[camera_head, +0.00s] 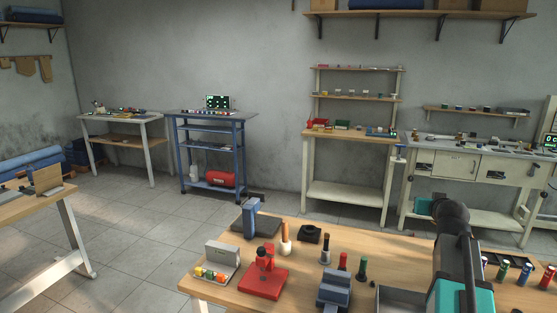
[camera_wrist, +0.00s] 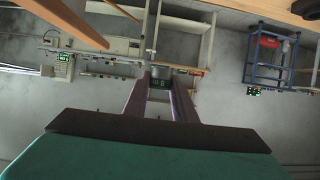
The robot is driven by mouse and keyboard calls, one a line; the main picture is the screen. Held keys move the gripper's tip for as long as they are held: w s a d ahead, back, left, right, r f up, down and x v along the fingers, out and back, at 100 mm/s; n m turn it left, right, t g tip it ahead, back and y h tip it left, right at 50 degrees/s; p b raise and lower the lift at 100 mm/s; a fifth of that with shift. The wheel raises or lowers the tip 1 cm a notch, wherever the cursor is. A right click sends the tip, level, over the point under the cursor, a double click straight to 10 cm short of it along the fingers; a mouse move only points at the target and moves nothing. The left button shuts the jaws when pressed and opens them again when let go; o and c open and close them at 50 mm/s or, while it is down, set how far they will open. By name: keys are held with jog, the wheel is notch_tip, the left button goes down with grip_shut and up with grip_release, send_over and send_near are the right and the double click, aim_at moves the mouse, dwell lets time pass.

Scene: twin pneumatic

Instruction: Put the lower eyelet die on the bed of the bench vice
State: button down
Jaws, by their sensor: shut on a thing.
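In the wrist view my gripper (camera_wrist: 160,84) has its two long fingers reaching away from the camera, shut on a small dark grey piece (camera_wrist: 161,72) at their tips. It may be the lower eyelet die; its shape is too small to tell. Green digits show at the same spot and may belong to something behind. In the head view a blue-grey block-like device (camera_head: 335,288), probably the bench vice, stands at the front of the near wooden table. Its bed is not clearly visible. My arm rises at the right of that view; the fingers cannot be made out there.
On the near table (camera_head: 210,290) are a red press (camera_head: 264,275), a blue post on a dark base (camera_head: 250,215), several handled tools, a grey tray (camera_head: 400,299) and coloured cylinders (camera_head: 525,273). Other benches and a blue cart (camera_head: 211,150) line the far wall. The floor between is clear.

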jog(key=w+a+f+n+y+b, duration=0.1)
jog(key=a+f+y, duration=0.1)
jog(key=a, duration=1.3)
jog(key=w+a+f+n+y, duration=0.1)
jog(key=a+f+n+y, duration=0.1)
jog(key=a, duration=1.4)
jog(key=shift+t+b, duration=0.4)
jog(key=shift+a+n, duration=0.25)
jog(key=shift+n, duration=0.05)
jog(key=shift+s+f, duration=0.1)
jog(key=shift+s, duration=0.05)
